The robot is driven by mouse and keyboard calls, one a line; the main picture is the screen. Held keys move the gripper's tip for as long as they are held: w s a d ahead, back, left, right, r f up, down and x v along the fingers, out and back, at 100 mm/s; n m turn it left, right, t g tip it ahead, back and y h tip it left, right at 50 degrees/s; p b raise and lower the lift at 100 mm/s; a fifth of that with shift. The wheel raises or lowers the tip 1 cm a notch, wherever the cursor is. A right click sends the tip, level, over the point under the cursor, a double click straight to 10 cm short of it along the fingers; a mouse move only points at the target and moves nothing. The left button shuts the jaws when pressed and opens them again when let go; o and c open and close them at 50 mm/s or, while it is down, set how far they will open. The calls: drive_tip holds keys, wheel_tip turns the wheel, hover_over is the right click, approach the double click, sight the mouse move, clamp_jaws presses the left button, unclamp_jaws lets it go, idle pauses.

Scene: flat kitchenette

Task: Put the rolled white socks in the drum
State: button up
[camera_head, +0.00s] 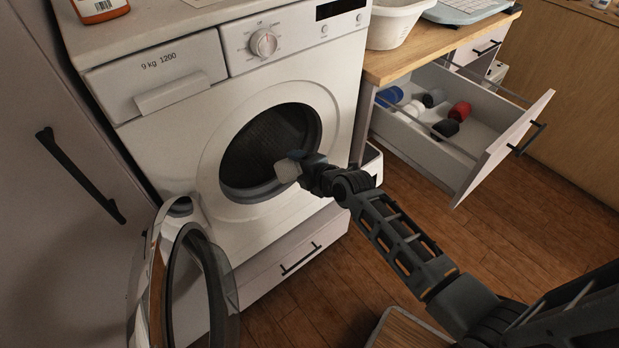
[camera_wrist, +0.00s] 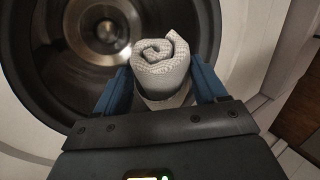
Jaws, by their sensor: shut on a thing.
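The rolled white socks (camera_wrist: 162,62) are held between the two blue fingers of my gripper (camera_wrist: 165,85) in the wrist view. In the head view the socks (camera_head: 287,170) show as a pale lump at the tip of my gripper (camera_head: 298,164), in front of the drum opening. The washing machine's drum (camera_head: 262,146) is dark and open; its metal back (camera_wrist: 100,30) shows behind the socks in the wrist view. I cannot tell exactly how deep the socks are relative to the opening's rim. The round door (camera_head: 215,285) is swung open to the lower left.
An open drawer (camera_head: 470,150) on the right holds several rolled socks, including blue (camera_head: 389,96) and red (camera_head: 460,111) ones. A white basin (camera_head: 392,24) stands on the wooden counter above. A drawer (camera_head: 290,262) below the drum is shut.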

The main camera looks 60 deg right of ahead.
drive_tip(key=w+d+f+b, duration=0.2)
drive_tip(key=w+d+b, duration=0.1)
drive_tip(key=w+b, duration=0.8)
drive_tip(key=w+d+f+b, duration=0.2)
drive_tip(key=w+d+b, duration=0.2)
drive_tip(key=w+b, duration=0.7)
drive_tip(key=shift+w+f, duration=0.4)
drive_tip(key=shift+w, duration=0.7)
drive_tip(key=o, duration=1.1)
drive_tip(key=shift+s, duration=0.1)
drive_tip(key=p+v, duration=0.1)
drive_tip(key=v, duration=0.6)
drive_tip(key=shift+s+r+p, duration=0.2)
drive_tip(key=shift+s+p, duration=0.05)
drive_tip(key=shift+p, duration=0.1)
drive_tip(key=shift+a, duration=0.1)
